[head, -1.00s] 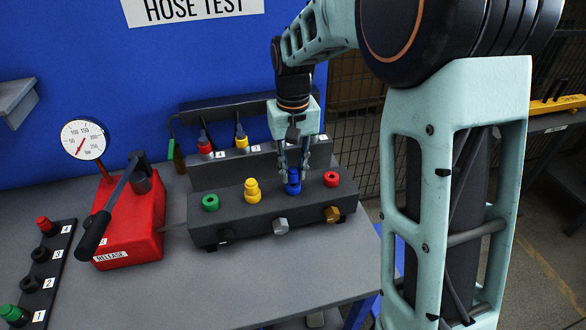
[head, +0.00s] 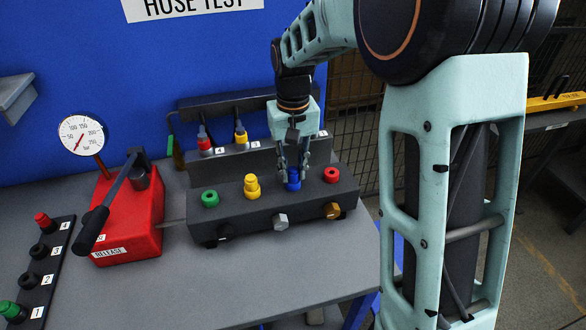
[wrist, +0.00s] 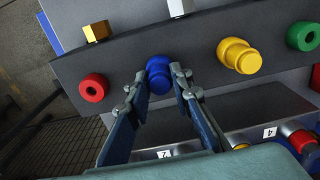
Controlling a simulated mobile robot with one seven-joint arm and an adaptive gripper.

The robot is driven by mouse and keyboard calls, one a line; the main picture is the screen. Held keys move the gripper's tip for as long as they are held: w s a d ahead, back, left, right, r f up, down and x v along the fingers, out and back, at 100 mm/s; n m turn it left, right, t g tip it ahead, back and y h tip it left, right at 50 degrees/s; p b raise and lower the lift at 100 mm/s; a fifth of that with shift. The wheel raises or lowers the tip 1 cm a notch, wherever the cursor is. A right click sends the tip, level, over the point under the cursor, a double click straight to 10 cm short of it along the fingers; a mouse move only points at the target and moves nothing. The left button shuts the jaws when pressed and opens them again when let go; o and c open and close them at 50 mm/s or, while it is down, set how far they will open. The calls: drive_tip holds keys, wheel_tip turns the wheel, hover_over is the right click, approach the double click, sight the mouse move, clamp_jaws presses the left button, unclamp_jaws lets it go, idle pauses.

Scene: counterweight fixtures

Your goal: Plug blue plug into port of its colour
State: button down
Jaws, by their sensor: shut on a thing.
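The blue plug (head: 293,183) stands upright at the blue port on the dark manifold block (head: 240,223), between the yellow and red ports. My gripper (head: 293,174) points down from above and is shut on the blue plug. In the wrist view the blue plug (wrist: 158,70) shows between the two fingertips (wrist: 160,82). The blue port's ring is mostly hidden beneath the plug, and I cannot tell how deep the plug sits.
The block also has a green port (head: 210,198), a yellow plug (head: 252,186) in its port and a red port (head: 331,174). Behind, red (head: 205,143) and yellow (head: 241,138) plugs stand in a rack. A red pump (head: 130,220) and a numbered rack (head: 40,270) are left.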

sight(293, 169)
drive_tip(key=shift+s+f, duration=0.1)
drive_tip(key=shift+f, duration=0.1)
drive_tip(key=c, duration=1.7)
unclamp_jaws()
drive_tip(key=shift+o, duration=0.2)
drive_tip(key=shift+r, duration=0.15)
wheel_tip(293, 169, up, 10)
drive_tip(key=p, duration=0.8)
